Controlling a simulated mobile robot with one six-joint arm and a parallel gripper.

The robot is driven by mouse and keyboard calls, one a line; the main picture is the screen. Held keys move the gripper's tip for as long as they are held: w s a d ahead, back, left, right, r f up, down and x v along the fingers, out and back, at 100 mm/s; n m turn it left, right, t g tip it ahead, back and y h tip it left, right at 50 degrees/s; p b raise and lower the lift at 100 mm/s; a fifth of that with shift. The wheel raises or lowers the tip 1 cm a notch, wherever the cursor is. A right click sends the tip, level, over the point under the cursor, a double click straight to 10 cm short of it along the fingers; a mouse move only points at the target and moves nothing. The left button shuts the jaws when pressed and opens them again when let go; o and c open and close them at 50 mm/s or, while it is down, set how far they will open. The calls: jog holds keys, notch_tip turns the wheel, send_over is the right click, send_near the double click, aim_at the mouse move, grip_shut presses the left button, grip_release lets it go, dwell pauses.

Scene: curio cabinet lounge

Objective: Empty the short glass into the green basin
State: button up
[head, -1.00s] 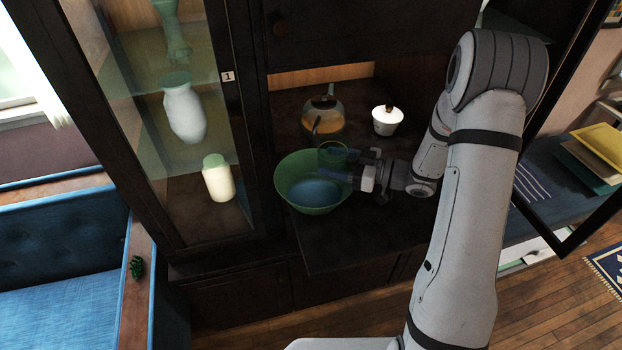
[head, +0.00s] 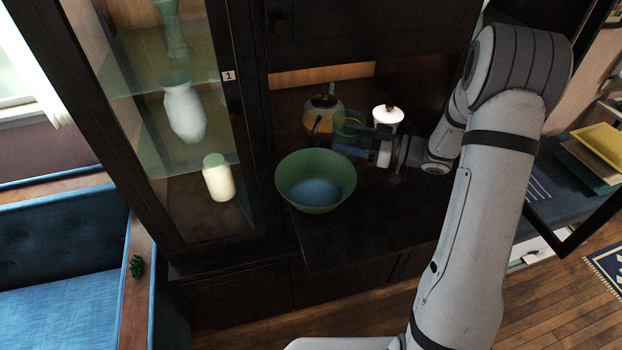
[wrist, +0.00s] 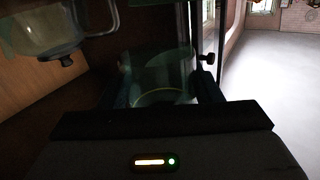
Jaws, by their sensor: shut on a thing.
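The short glass (head: 348,124), clear and greenish, is held up behind and to the right of the basin, in front of the teapot. It also shows in the wrist view (wrist: 162,72), between the two fingers. My gripper (head: 356,141) is shut on it; the wrist view shows a finger at each side (wrist: 163,88). The glass looks about upright, and I see no liquid in it, though the view is dim. The green basin (head: 290,182) stands on the dark cabinet shelf with blue liquid (head: 315,193) in its bottom.
A glass teapot (head: 318,122) with amber liquid stands behind the glass; it also shows in the wrist view (wrist: 42,32). A white lidded pot (head: 388,117) stands to the right. A glass-fronted case (head: 190,185) with vases is at the left. The shelf (head: 370,220) right of the basin is clear.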

jog(key=shift+s, duration=0.15)
jog(key=s+d, duration=0.1)
jog(key=s, duration=1.3)
jog(key=shift+s+d+b, duration=0.3)
jog(key=shift+s+d, duration=0.05)
jog(key=shift+d, duration=0.05)
dwell(1.5)
dwell(0.5)
